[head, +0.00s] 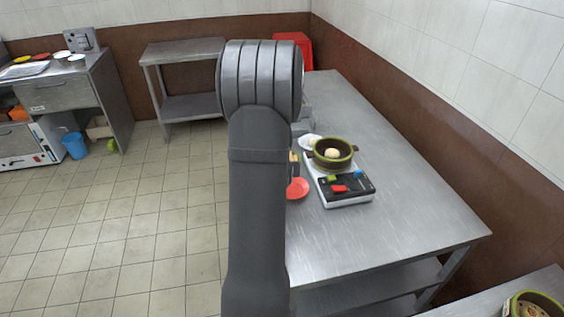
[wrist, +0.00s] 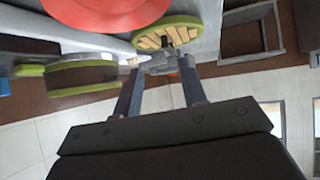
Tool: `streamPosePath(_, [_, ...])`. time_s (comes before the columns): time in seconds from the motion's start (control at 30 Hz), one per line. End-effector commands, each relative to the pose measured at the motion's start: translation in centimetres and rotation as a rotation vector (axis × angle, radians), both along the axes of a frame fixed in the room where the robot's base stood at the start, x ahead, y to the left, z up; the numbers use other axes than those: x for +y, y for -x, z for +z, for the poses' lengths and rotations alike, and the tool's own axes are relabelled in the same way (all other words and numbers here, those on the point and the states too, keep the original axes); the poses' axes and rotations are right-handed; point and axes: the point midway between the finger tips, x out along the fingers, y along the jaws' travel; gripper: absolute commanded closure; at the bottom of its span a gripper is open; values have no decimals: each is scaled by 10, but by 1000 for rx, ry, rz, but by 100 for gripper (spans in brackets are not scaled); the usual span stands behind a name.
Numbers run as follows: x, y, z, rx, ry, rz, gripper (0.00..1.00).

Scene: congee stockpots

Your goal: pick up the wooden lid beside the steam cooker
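The wooden lid (wrist: 168,36) has pale slats and a green rim. It shows in the wrist view just beyond my fingertips; in the head view my arm hides most or all of it. My gripper (wrist: 160,72) is open, with its two fingers apart and no lid visibly held between them. I cannot tell whether a fingertip touches the lid. The steam cooker (head: 333,160) is a round pot with a green rim and a pale round item inside. It also shows at the left of the wrist view (wrist: 82,77).
A red plate (head: 298,188) and a white plate (head: 309,142) lie nearby. The steel table (head: 400,215) is clear to the right and front. A wall runs along its right side.

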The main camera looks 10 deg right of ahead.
Motion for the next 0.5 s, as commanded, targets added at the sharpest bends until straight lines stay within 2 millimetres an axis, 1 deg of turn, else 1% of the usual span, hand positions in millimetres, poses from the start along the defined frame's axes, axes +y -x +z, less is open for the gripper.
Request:
streamPosePath(0.03, [-5, -13, 6, 34, -6, 1, 62])
streamPosePath(0.2, [-18, -43, 25, 173, -38, 17, 62])
streamPosePath(0.27, [-21, -51, 35, 222, -53, 26, 62])
streamPosePath(0.4, [-26, -66, 61, 332, -87, 53, 62])
streamPosePath(0.5, [-27, -71, 80, 401, -111, 76, 62])
